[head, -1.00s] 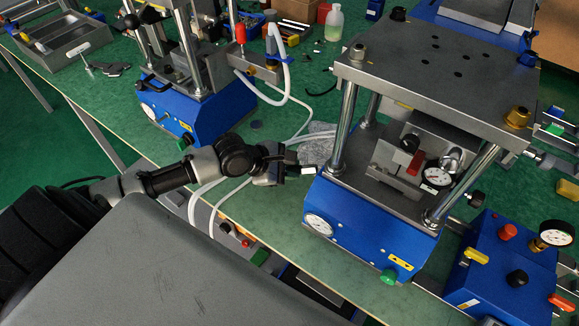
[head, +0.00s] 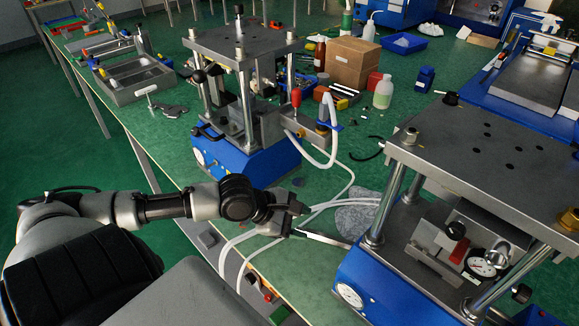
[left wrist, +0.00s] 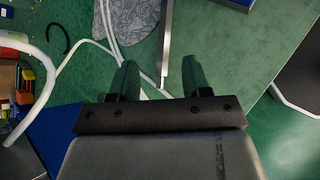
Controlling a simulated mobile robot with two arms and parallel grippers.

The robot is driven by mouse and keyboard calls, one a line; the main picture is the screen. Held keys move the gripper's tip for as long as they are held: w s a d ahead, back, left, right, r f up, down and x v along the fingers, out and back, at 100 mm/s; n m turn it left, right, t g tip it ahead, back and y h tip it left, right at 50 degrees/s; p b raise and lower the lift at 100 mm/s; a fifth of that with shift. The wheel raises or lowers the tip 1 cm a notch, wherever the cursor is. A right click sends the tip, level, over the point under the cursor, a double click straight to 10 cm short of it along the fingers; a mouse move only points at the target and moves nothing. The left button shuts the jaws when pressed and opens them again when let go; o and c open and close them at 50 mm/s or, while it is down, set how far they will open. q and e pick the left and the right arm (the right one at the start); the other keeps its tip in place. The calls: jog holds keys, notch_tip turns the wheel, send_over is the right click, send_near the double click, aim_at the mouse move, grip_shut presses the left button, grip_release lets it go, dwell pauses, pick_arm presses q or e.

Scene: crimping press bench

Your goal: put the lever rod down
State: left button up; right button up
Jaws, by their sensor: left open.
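The lever rod (head: 322,238) is a straight, bright metal bar by the front edge of the green bench, left of the nearer blue press. In the left wrist view the rod (left wrist: 166,40) runs from the top edge down towards the gap between my fingers. My left gripper (head: 298,220) is at the rod's left end. In the wrist view the gripper (left wrist: 158,72) has its two dark fingers wide apart, with the rod's near end between them and gaps on both sides. I cannot tell whether the rod lies fully flat on the bench. My right gripper is not in view.
The nearer press (head: 350,290) stands right of the rod, and a second press (head: 245,165) stands behind my left arm. A grey cloth (head: 357,218) and white hoses (head: 315,207) lie behind the rod.

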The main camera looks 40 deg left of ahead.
pick_arm(q)
jog(key=shift+p+v, duration=0.4)
jog(key=shift+v, duration=1.2)
dwell(0.6)
